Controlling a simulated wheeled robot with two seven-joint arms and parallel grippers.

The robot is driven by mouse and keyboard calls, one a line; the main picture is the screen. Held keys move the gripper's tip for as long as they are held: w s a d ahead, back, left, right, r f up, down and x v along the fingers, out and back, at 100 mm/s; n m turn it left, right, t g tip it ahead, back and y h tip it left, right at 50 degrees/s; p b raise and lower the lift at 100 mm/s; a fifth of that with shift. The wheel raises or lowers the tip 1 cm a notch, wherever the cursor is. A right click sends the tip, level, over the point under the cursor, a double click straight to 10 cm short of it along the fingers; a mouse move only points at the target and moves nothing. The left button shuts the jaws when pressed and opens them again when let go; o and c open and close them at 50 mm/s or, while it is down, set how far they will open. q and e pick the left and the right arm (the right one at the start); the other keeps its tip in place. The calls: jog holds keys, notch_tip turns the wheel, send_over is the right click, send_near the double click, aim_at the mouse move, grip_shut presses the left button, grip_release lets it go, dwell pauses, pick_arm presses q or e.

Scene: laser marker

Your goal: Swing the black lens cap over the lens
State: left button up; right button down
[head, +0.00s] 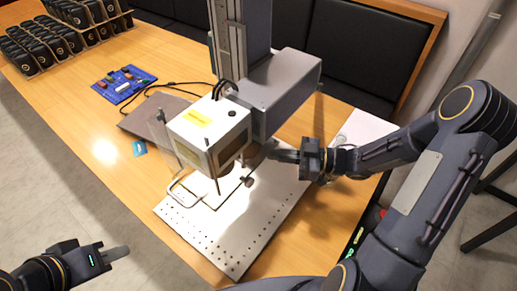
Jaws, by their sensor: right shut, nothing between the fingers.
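The laser marker's white and grey head (205,132) hangs over a perforated metal plate (240,245) on the table. The lens is not clearly visible under the head. A small dark round piece (249,181) shows below the head's right side; I cannot tell whether it is the lens cap or a knob. My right gripper (274,155) is shut and empty, with its fingertips close to the head's lower right side; contact cannot be judged. My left gripper (118,253) is at the lower left, away from the marker, and its fingers appear edge-on.
A grey column (226,50) and grey housing (285,90) stand behind the head. A bent metal rod (178,192) is at its left. The table's front left is clear.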

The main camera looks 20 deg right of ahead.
jog(key=p+x, duration=0.1)
jog(key=x, duration=0.4)
